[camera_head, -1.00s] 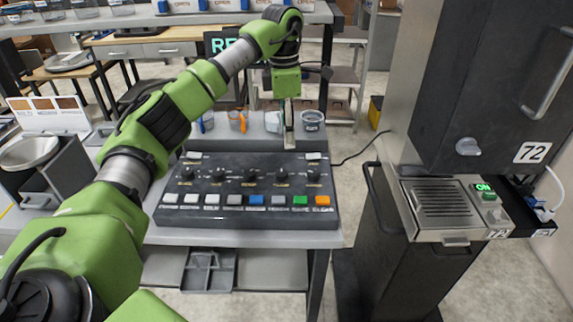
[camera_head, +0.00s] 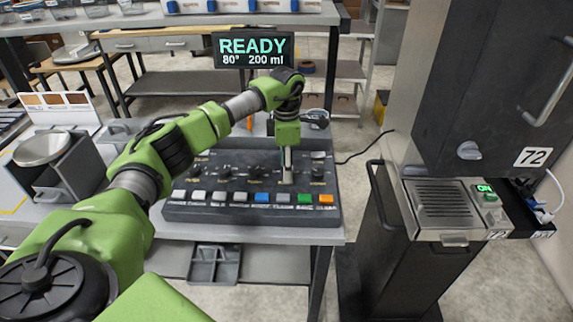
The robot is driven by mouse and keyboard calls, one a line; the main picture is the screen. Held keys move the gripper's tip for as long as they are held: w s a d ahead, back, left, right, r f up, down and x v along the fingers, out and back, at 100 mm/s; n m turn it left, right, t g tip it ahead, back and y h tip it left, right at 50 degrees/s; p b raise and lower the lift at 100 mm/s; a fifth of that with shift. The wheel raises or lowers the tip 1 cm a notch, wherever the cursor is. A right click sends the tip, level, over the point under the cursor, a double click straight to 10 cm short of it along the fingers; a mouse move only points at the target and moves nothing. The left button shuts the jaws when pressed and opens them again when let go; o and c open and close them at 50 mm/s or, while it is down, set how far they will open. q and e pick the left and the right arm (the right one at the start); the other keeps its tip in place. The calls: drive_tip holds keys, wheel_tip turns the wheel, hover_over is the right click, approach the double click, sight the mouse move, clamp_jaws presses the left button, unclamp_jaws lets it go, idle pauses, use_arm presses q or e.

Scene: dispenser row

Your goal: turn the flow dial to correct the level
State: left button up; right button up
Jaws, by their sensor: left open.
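A black control panel (camera_head: 240,191) sits on the grey table, with a row of black dials along its top and a row of coloured buttons along its front. My left gripper (camera_head: 287,178) points down over the right part of the dial row. It is open, and its fingertips are at the dial second from the right, which they mostly hide. I cannot tell whether they touch it. The rightmost dial (camera_head: 317,174) is in plain view beside the gripper. A display (camera_head: 253,50) behind the panel reads READY, 80°, 200 ml. My right gripper is not in view.
A tall dark machine (camera_head: 480,90) marked 72 stands at the right, with a drip tray (camera_head: 439,204) and a lit green ON switch (camera_head: 486,189). A grey scale-like device (camera_head: 45,160) stands at the left. Cups behind the panel are partly hidden by my arm.

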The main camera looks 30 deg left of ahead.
use_arm(q)
drive_tip(key=shift+f, duration=0.2)
drive_tip(key=c, duration=1.1)
